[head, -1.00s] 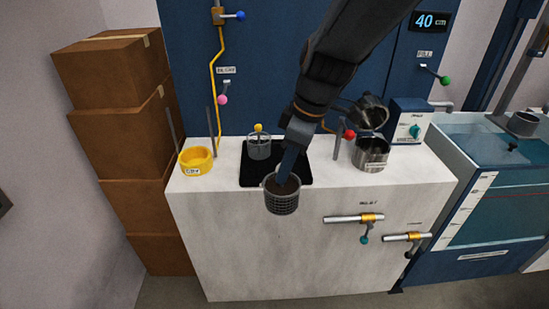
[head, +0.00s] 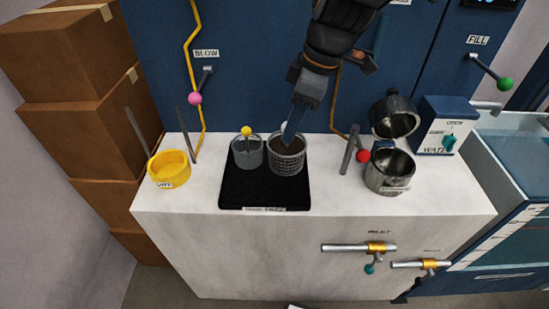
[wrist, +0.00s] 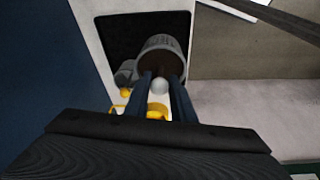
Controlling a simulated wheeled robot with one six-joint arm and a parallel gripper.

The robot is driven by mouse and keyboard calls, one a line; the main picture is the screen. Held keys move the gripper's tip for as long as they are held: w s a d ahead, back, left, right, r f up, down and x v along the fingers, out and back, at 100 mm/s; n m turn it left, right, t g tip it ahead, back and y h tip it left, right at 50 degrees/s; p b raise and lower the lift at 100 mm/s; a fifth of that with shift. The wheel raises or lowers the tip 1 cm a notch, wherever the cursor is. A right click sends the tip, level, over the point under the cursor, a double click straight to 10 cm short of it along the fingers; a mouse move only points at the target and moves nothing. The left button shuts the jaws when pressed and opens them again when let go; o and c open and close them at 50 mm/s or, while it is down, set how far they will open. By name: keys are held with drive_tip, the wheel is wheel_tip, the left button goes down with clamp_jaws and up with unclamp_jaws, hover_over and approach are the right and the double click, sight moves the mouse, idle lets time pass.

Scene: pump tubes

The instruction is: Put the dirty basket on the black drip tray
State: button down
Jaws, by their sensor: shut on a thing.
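The dirty basket (head: 287,162), a grey mesh cup with dark brown stuff inside, is over the right part of the black drip tray (head: 262,196). Whether its bottom touches the tray I cannot tell. My gripper (head: 289,136) reaches down from above at its back rim. In the wrist view my gripper (wrist: 159,84) has a pale round knob (wrist: 159,86) between its fingers, and the basket (wrist: 164,44) lies just beyond, over the dark tray (wrist: 116,38). It is shut on the basket's knob; the exact grip is partly hidden.
A grey container with a yellow knob (head: 248,154) stands on the tray, close left of the basket. A yellow ring-shaped cup (head: 170,170) is at the left. A metal pot (head: 389,173) and a red-knobbed lever (head: 362,156) are at the right. The white counter (head: 200,190) is clear around the tray.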

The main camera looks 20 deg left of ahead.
sight(290, 155)
wheel_tip(290, 155, down, 6)
drive_tip(key=shift+w+r+p, duration=0.1)
drive_tip(key=shift+r+p, duration=0.15)
drive_tip(key=shift+p, duration=0.45)
drive_tip(key=shift+f+p, duration=0.45)
drive_tip(key=shift+f, duration=1.95)
drive_tip(key=c, duration=1.5)
unclamp_jaws()
drive_tip(key=shift+r, duration=0.35)
drive_tip(key=b+v, duration=0.3)
drive_tip(key=v, duration=0.8)
drive_tip(key=shift+r, duration=0.35)
